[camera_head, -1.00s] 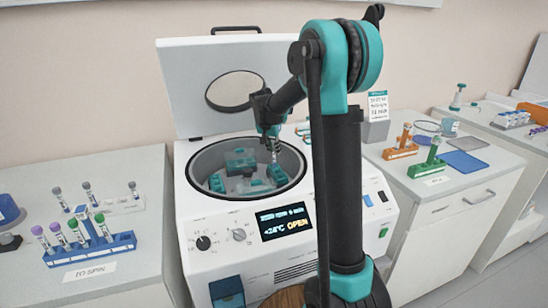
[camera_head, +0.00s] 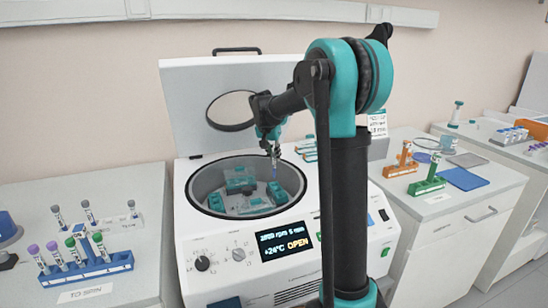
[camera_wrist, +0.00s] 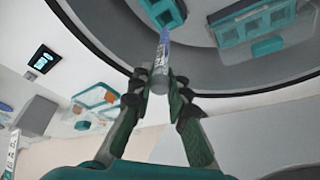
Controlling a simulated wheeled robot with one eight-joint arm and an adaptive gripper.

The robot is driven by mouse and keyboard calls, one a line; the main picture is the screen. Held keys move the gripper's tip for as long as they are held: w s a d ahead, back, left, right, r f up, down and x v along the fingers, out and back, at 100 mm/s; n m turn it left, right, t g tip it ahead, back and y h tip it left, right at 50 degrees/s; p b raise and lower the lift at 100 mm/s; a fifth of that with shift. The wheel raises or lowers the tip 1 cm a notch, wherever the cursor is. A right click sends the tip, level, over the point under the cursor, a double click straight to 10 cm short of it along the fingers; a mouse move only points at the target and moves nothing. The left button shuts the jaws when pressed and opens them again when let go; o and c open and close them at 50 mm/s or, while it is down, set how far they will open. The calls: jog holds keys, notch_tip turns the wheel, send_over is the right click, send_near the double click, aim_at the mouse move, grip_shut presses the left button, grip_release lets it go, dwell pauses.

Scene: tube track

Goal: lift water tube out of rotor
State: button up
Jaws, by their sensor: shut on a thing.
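The open white centrifuge (camera_head: 240,240) stands in the middle of the head view, with a teal-bucketed rotor (camera_head: 243,205) in its round bowl. My gripper (camera_head: 272,151) is over the right part of the bowl, shut on the water tube (camera_head: 274,170). The tube is thin and clear with blue at its lower end and hangs nearly upright above the right bucket (camera_head: 277,192). In the wrist view my gripper (camera_wrist: 160,84) pinches the grey-capped upper end of the tube (camera_wrist: 162,52). The tube's blue lower end shows beside the bucket (camera_wrist: 163,14), apparently outside it.
The raised lid (camera_head: 215,95) stands behind the bowl. A blue rack (camera_head: 95,272) of capped tubes is at left.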

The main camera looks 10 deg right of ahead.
jog(key=shift+r, duration=2.1)
